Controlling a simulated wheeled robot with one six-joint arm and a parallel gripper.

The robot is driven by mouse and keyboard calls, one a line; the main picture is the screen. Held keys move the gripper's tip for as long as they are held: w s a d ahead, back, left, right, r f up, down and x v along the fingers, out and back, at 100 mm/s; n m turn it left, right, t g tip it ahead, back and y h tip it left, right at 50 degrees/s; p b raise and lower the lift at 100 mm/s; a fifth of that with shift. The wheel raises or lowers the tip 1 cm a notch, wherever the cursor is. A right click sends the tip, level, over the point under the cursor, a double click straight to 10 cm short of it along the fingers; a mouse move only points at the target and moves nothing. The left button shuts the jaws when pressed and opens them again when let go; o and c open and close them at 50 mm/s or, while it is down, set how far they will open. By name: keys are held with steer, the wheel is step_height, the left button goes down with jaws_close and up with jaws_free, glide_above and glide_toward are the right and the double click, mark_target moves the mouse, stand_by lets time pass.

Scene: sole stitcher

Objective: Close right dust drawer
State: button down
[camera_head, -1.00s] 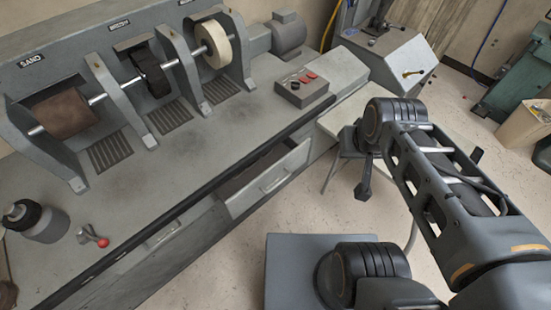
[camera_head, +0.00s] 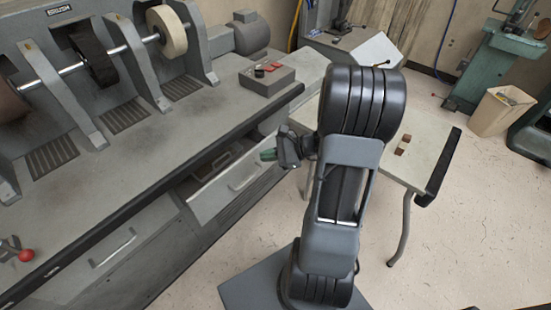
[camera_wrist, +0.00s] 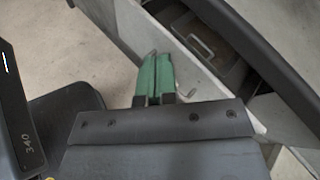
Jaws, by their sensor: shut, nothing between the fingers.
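The right dust drawer (camera_head: 228,190) stands open, pulled out from under the grey machine bench. Its pale front with a bar handle (camera_head: 244,176) faces the aisle. In the wrist view the drawer front (camera_wrist: 190,65) runs diagonally behind my fingers, which hide the middle of the handle. My gripper (camera_head: 268,155) has green fingertips and is near the right end of the drawer front. In the wrist view my gripper (camera_wrist: 155,62) is shut and empty, in front of the drawer front; I cannot tell whether it touches.
A closed drawer (camera_head: 112,248) is to the left under the bench. The bench edge (camera_head: 180,180) overhangs the drawers. A control box (camera_head: 266,79) sits on the bench top.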

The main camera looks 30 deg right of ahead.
mark_target(271, 141)
steer(key=w+d+f+m+t+h+b, duration=0.1)
steer(key=d+f+m+t+h+b, duration=0.45)
steer(key=d+f+m+t, duration=0.65)
steer(key=w, duration=0.3)
steer(key=w+g, duration=0.1)
steer(key=w, duration=0.3)
steer(key=w+f+g+b, duration=0.1)
steer(key=w, duration=0.3)
steer(key=shift+w+a+h, duration=0.15)
steer(key=shift+a+h, duration=0.05)
steer(key=shift+h, duration=0.15)
steer(key=shift+x, duration=0.75)
steer(key=shift+w, duration=0.1)
steer(key=b+x, duration=0.3)
steer(key=x, duration=0.8)
steer(key=shift+w, duration=0.35)
steer(key=shift+r, duration=0.1)
steer(key=shift+s, duration=0.1)
